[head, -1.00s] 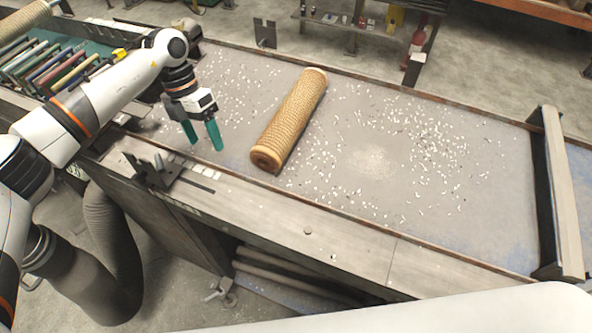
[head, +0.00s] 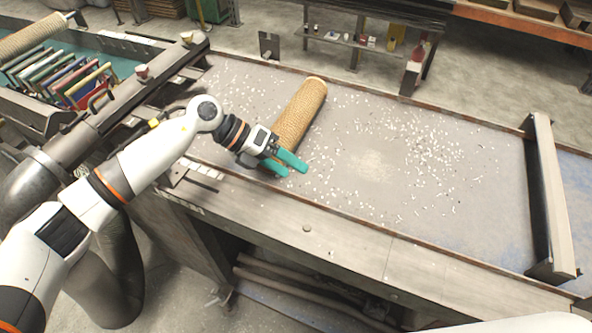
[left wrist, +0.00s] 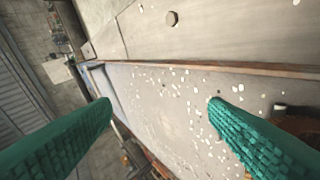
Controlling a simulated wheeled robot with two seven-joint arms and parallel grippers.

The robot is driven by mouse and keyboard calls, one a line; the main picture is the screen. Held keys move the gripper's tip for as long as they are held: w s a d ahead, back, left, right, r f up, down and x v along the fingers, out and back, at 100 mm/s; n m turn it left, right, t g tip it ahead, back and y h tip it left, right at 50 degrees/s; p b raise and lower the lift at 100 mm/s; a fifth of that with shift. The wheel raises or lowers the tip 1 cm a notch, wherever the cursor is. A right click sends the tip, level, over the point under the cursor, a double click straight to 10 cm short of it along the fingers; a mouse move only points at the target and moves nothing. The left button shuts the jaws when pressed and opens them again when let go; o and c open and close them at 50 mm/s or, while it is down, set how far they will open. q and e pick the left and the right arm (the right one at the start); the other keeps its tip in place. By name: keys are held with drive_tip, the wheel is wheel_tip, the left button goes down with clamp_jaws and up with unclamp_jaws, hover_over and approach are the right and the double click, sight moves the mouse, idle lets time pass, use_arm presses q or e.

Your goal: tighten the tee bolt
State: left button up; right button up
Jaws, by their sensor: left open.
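My left gripper (head: 293,168) is open and empty, its teal fingers over the table's near side at the near end of the tan mesh tube (head: 304,105). They hide that end in the head view. In the left wrist view the two fingers (left wrist: 160,105) are spread apart with nothing between them. I cannot pick out the tee bolt with certainty. A small round bolt-like head (head: 307,228) sits on the table's front rail; a similar round head (left wrist: 172,18) shows at the top of the left wrist view. My right gripper is out of view.
The grey table (head: 400,222) is strewn with white chips; its middle and right are clear of large objects. At left stand a dark bar with knobs (head: 142,72) and a rack of coloured frames (head: 60,75).

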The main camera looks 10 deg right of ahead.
use_arm(q)
drive_tip(key=shift+s+d+r+h, duration=0.3)
drive_tip(key=shift+s+d+h, duration=0.05)
drive_tip(key=shift+d, duration=0.15)
drive_tip(key=shift+s+d+r+h, duration=0.25)
drive_tip(key=shift+s+d+h, duration=0.1)
drive_tip(key=shift+d, duration=0.1)
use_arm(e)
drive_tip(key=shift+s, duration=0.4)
use_arm(q)
drive_tip(key=shift+c, duration=0.2)
